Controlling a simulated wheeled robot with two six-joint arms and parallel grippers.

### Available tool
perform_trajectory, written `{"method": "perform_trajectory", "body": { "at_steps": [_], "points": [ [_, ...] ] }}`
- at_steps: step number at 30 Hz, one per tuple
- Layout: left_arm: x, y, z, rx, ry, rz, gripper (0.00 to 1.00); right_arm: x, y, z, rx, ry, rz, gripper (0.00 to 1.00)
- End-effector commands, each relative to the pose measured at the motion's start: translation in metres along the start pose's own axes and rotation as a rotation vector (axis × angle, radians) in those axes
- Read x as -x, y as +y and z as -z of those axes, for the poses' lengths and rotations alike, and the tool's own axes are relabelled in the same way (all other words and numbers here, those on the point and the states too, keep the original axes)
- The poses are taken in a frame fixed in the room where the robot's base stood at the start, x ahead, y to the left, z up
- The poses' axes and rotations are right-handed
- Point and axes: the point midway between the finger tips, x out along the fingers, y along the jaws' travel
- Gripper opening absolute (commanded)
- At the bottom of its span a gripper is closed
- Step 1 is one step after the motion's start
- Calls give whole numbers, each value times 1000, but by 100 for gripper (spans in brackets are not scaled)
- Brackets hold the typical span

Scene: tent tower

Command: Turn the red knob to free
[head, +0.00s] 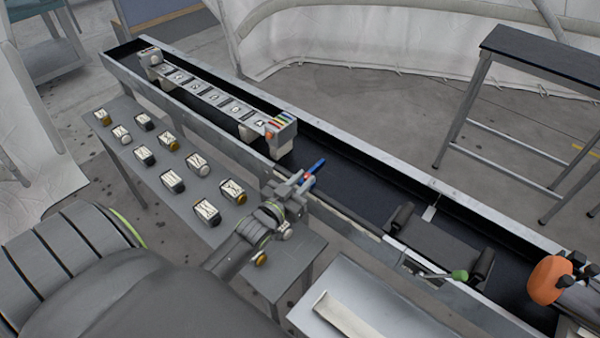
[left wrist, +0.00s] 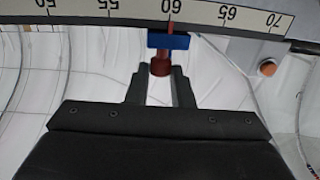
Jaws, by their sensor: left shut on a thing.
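The red knob (left wrist: 160,63) shows in the left wrist view as a dark red cylinder under a blue block (left wrist: 168,41). A thin red pointer rises from the block to about 60 on a pale numbered scale (left wrist: 200,14). My left gripper (left wrist: 160,75) is shut on the knob, one finger on each side. In the head view my left gripper (head: 298,187) is at the near wall of the long trough, with the red part and the blue tip (head: 318,165) just beyond it. I cannot read any lock or free marking. I cannot make out my right gripper.
The long dark trough (head: 360,185) has a raised bar (head: 205,92) with several tiles. A grey side table (head: 165,208) holds several small blocks. A green-tipped lever (head: 459,275) and an orange round part (head: 549,281) are at the right. A pale tray (head: 375,300) is in front.

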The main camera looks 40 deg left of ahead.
Motion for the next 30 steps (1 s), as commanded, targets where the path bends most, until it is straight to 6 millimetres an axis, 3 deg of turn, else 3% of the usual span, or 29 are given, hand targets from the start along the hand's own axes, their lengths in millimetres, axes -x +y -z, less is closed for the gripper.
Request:
{"method": "perform_trajectory", "body": {
  "at_steps": [9, 10, 15, 25, 30],
  "points": [
    [-1, 1, 4, -1, 11, -2, 0, 1, 0, 0, 0, 0, 0, 36],
    [-1, 1, 4, -1, 11, -2, 22, 1, 0, 0, 0, 0, 0, 36],
    [-1, 1, 2, -1, 7, -1, 42, 1, 0, 0, 0, 0, -1, 36],
    [3, 0, -1, -1, 1, 0, 42, 0, 2, 0, 1, -1, -3, 36],
    [23, 0, -2, -2, -1, 0, 42, -3, 2, -1, 1, -1, -3, 36]
  ]
}}
